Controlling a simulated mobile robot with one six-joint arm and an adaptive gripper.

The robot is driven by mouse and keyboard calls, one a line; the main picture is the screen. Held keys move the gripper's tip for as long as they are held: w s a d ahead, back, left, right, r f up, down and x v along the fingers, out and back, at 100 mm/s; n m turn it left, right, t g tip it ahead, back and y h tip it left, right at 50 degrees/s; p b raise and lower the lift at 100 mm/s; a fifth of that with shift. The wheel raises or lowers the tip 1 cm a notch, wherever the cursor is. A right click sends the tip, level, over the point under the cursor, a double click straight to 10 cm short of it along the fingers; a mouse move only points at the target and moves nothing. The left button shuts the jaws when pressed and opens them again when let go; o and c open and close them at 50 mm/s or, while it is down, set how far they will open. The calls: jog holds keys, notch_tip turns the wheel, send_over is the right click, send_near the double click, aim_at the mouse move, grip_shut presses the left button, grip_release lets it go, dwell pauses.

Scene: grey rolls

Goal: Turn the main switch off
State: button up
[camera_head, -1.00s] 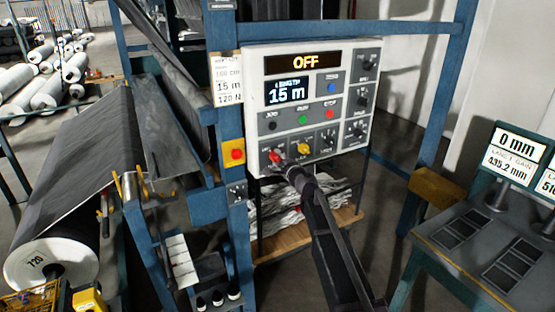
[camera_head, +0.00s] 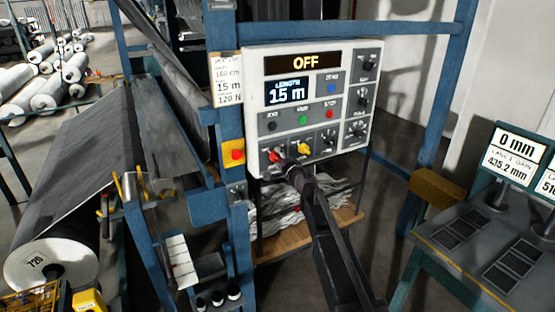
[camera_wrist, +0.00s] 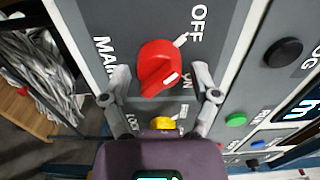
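The main switch is a red rotary knob (camera_wrist: 158,68) on a grey panel, labelled MAIN, with OFF and ON printed beside it. A white line on the knob points towards the ON side. A separate white tick lies by OFF. In the head view the red knob (camera_head: 276,155) is at the panel's lower left, partly hidden by my gripper (camera_head: 290,165). In the wrist view my gripper (camera_wrist: 163,80) is open, with one finger on each side of the knob and no clear contact.
A yellow knob (camera_wrist: 163,123) sits close to the red one, by my gripper's palm. Green (camera_wrist: 236,119) and black (camera_wrist: 283,52) buttons are to the right. A blue post with a red button on a yellow box (camera_head: 234,153) stands left of the panel.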

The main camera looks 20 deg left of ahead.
jog(key=shift+s, duration=0.15)
jog(key=v, duration=1.2)
dwell(0.3)
jog(key=s+d+f+n+g+h, duration=0.2)
jog(key=s+d+f+g+h, duration=0.2)
jog(key=d, duration=1)
jog(key=s+d+f+n+g+h, duration=0.3)
jog(key=s+d+f, duration=0.5)
jog(key=s+d, duration=0.3)
jog(key=s+d+f+n+g+h, duration=0.3)
jog(key=s+d+f+h, duration=0.3)
jog(key=d, duration=1.1)
jog(key=shift+s+f+g+h, duration=0.3)
jog(key=shift+s+g, duration=0.5)
jog(key=shift+g, duration=0.1)
jog(key=shift+a, duration=0.1)
